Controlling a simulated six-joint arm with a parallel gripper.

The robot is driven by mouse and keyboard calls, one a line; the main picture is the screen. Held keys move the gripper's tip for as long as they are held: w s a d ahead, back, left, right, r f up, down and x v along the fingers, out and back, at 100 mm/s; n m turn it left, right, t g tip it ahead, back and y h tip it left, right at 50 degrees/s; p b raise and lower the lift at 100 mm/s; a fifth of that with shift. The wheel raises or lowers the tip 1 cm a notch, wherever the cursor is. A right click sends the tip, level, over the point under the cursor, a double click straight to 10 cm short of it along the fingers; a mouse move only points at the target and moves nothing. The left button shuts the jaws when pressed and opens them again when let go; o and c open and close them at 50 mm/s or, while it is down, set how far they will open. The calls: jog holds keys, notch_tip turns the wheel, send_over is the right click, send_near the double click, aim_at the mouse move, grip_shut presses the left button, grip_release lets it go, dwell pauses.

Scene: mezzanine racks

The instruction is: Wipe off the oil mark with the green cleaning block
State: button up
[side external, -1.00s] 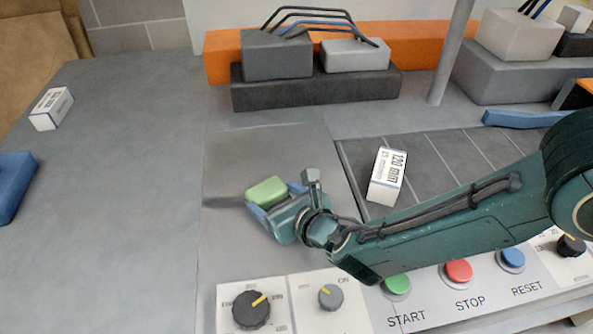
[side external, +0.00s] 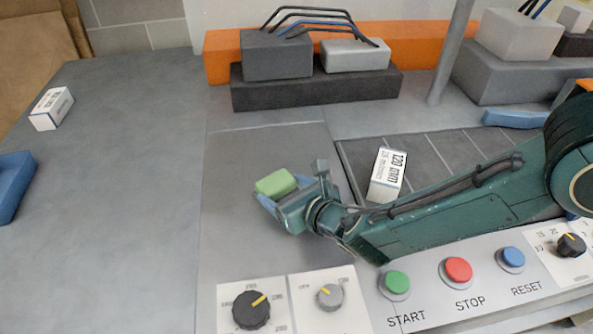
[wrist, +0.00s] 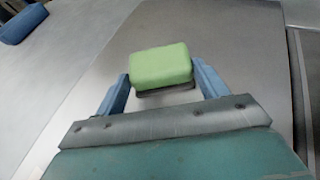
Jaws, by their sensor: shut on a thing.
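My gripper (side external: 283,198) is shut on the green cleaning block (side external: 276,184), with a blue finger on each side of it. In the wrist view the green cleaning block (wrist: 161,66) sits between the fingertips, with a dark strip along its near lower edge. The block is over the grey panel (side external: 240,235), left of the ribbed dark area. I cannot tell whether it touches the surface. No oil mark shows on the visible part of the panel; the surface under the block and gripper is hidden.
A white box marked 120 mm (side external: 387,176) stands right of my gripper, close behind my arm. START (side external: 397,283), STOP (side external: 458,270) and RESET (side external: 511,258) buttons and knobs line the front. A blue object (side external: 12,185) lies far left. The left surface is mostly clear.

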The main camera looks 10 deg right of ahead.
jog(key=shift+d+f, duration=0.1)
jog(key=shift+d, duration=0.15)
jog(key=shift+s, duration=0.2)
jog(key=shift+s, duration=1.9)
jog(key=shift+s+f, duration=0.1)
jog(key=shift+s, duration=0.05)
jog(key=shift+s, duration=1.85)
jog(key=shift+w, duration=0.15)
jog(key=shift+w+r, duration=0.2)
jog(key=shift+w, duration=1.75)
